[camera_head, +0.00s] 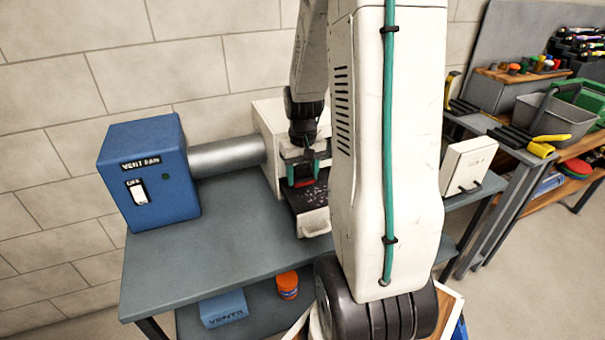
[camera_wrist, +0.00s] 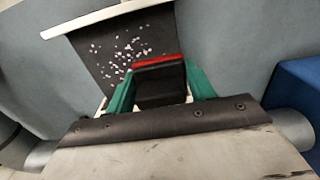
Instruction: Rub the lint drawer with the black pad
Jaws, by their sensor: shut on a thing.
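The lint drawer (camera_head: 315,223) is pulled out of the white housing (camera_head: 270,125) on the grey table. Its dark floor, scattered with pale specks, also shows in the wrist view (camera_wrist: 110,72), with most specks left of my gripper. My gripper (camera_head: 304,174) is above the drawer's inner part, near the housing. In the wrist view its green fingers (camera_wrist: 160,90) are shut on the black pad (camera_wrist: 160,92), which has a red strip along one edge. I cannot tell whether the pad touches the drawer floor. My arm hides part of the drawer's right side.
A blue vent fan box (camera_head: 150,172) stands at left, joined by a grey duct (camera_head: 228,157) to the housing. A white panel with a handle (camera_head: 468,165) stands at right. The grey table (camera_head: 215,235) is clear at front left. An orange jar (camera_head: 287,285) sits below.

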